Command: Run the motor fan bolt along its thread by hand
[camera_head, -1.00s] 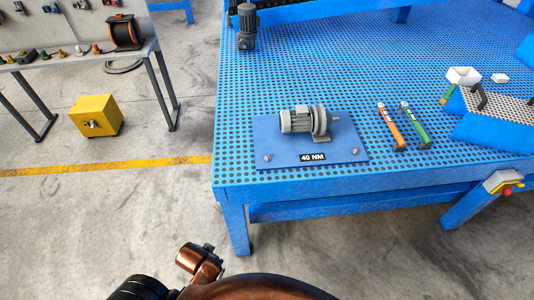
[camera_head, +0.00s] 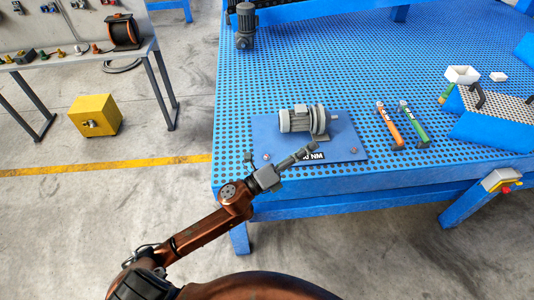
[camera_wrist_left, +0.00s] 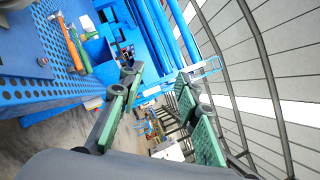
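A grey motor (camera_head: 302,120) lies on its side on a blue plate (camera_head: 345,147) on the perforated table. I cannot tell the fan bolt apart from the motor at this size. Round screw heads sit near the plate's front corners, one at the right (camera_head: 354,151). My left gripper (camera_head: 311,147) is above the plate's front edge, in front of the motor, and partly covers the "40 NM" label. In the left wrist view its two green-padded fingers (camera_wrist_left: 158,88) stand apart with nothing between them. My right gripper is not in view.
An orange-handled tool (camera_head: 389,124) and a green-handled tool (camera_head: 413,122) lie right of the plate. A white box (camera_head: 463,75) and a tilted blue-edged rack are farther right. A dark motor (camera_head: 246,28) stands at the back left. The table (camera_head: 350,70) behind the plate is clear.

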